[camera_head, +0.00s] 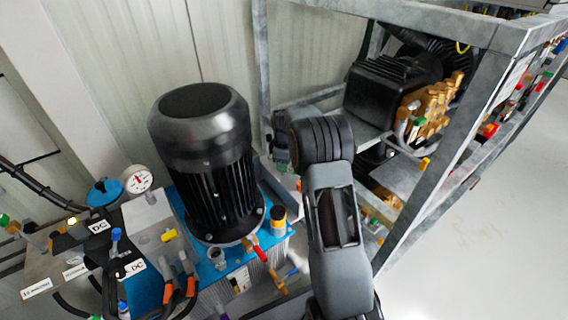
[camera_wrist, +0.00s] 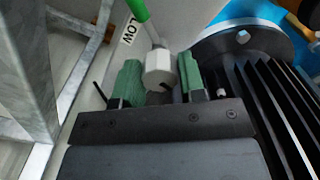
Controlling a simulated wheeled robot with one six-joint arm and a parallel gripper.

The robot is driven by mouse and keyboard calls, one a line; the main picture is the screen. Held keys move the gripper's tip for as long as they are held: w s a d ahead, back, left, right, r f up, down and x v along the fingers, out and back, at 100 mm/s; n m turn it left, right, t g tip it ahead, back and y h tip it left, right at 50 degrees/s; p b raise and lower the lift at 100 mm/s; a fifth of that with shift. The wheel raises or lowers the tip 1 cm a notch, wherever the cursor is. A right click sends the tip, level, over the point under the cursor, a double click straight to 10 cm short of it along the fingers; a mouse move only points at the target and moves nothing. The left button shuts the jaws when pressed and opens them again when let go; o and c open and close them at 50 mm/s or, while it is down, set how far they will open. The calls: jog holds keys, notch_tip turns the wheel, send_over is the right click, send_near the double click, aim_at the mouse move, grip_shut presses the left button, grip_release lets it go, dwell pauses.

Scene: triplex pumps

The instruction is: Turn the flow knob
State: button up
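In the wrist view a pale faceted knob fitting (camera_wrist: 158,68) has a thin stem and a green handle (camera_wrist: 137,8) rising up and left from it. A label reading "LOW" (camera_wrist: 129,31) is beside it, possibly cut off at its start. My gripper (camera_wrist: 160,76) has its two green-padded fingers apart, one on each side of the pale fitting. The gaps to the fitting look very small, and I cannot tell whether the pads touch it. In the camera_head view my arm hides the gripper and the knob.
A large black motor (camera_head: 204,150) stands close to my arm; its ribbed side fills the right of the wrist view. A grey metal frame (camera_head: 440,130) rises at the right and holds a pump (camera_head: 388,88). A pressure gauge (camera_head: 138,180) and several hoses are at the left. Open floor lies at the far right.

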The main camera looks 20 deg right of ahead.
jog(key=c, duration=0.4)
jog(key=shift+c, duration=0.2)
jog(key=shift+r+p, duration=0.1)
jog(key=shift+p, duration=0.2)
jog(key=m+p, duration=0.2)
jog(key=m, duration=0.1)
jog(key=shift+r+p, duration=0.15)
jog(key=shift+p, duration=0.25)
jog(key=m+p, duration=0.3)
jog(key=m, duration=0.2)
jog(key=shift+p, duration=0.4)
jog(key=m+p, duration=0.1)
jog(key=m, duration=0.2)
jog(key=m+p, duration=0.1)
jog(key=m, duration=0.1)
jog(key=shift+f+m, duration=0.2)
jog(key=shift+m, duration=0.2)
